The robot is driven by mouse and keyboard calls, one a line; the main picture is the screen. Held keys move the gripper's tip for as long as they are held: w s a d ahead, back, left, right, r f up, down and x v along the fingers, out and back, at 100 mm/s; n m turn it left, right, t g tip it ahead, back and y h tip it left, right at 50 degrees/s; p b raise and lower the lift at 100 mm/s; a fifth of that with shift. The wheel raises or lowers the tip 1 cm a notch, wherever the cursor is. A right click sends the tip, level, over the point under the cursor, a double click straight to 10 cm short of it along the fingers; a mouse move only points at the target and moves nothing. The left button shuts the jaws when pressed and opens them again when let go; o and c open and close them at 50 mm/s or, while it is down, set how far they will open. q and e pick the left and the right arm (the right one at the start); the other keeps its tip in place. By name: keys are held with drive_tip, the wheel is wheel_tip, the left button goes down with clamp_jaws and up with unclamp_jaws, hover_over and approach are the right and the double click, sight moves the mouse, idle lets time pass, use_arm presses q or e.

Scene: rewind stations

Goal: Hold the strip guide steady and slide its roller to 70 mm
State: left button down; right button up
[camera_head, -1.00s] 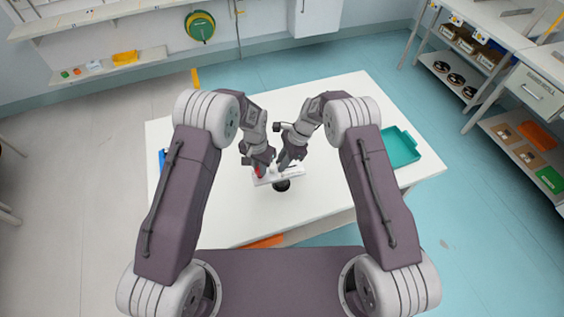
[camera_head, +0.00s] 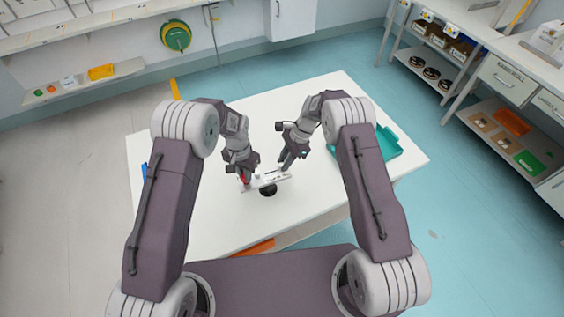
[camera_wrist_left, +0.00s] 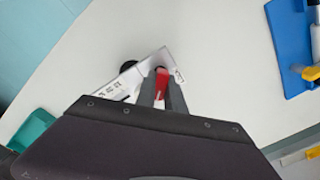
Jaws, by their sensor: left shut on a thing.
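The strip guide (camera_head: 270,180) is a narrow white bar near the middle of the white table, with a black round part (camera_head: 268,190) at its front side. My left gripper (camera_head: 243,177) is at its left end, shut on a red part; the left wrist view shows this red part (camera_wrist_left: 162,83) between the fingers, beside the white guide (camera_wrist_left: 157,60) with dark printed marks. My right gripper (camera_head: 282,170) is down at the guide near its right end. Its fingertips are too small to tell whether they are open or shut. I cannot make out the roller or read the scale.
A teal tray (camera_head: 388,142) stands at the table's right side, behind my right arm. A blue item (camera_wrist_left: 290,45) lies near another table edge. The white table (camera_head: 200,215) is clear around the guide. Shelving with bins (camera_head: 505,120) stands at the right.

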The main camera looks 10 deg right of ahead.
drive_tip(key=shift+o, duration=1.3)
drive_tip(key=v, duration=1.2)
drive_tip(key=shift+d, duration=0.15)
use_arm(q)
drive_tip(key=c, duration=1.3)
unclamp_jaws()
drive_tip(key=shift+c, duration=0.2)
